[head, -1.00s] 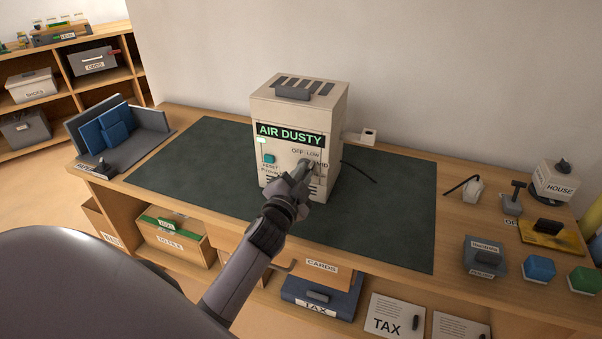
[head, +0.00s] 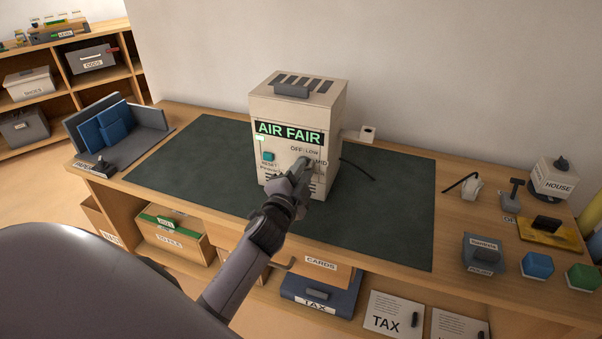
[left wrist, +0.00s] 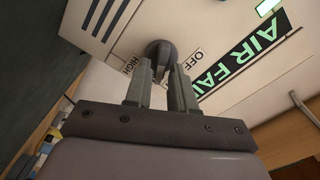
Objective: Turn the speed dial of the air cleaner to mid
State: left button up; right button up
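The beige air cleaner (head: 297,105) stands upright on the dark green mat, its display reading AIR FAIR. Its dark round speed dial (left wrist: 160,50) shows in the left wrist view, between the labels HIGH and OFF. Which mark the dial points to is hard to tell. My right gripper is out of view.
A teal button (head: 267,157) sits left of the dial on the cleaner's front. A paper holder (head: 150,128) stands on the bench at left. Several small items, including a blue hexagonal piece (head: 537,264), stand at right. The mat (head: 390,205) is otherwise clear apart from a cable.

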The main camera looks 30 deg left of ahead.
pick_arm(q)
jog(key=shift+o, duration=0.6)
jog(key=v, duration=0.7)
jog(key=shift+s, duration=0.1)
jog(key=s+d+f+n+g+h+p, duration=0.1)
jog(key=s+d+f+n+g+h, duration=0.2)
jog(key=s+d+f, duration=0.3)
jog(key=s+d+f+n+g+h+p, duration=0.1)
jog(key=s+d+f+n+g+h, duration=0.2)
jog(key=s+d+f, duration=0.3)
jog(key=s+f+n+g, duration=0.1)
jog(key=s+f, duration=0.3)
jog(key=s, duration=0.3)
jog(key=shift+f, duration=0.35)
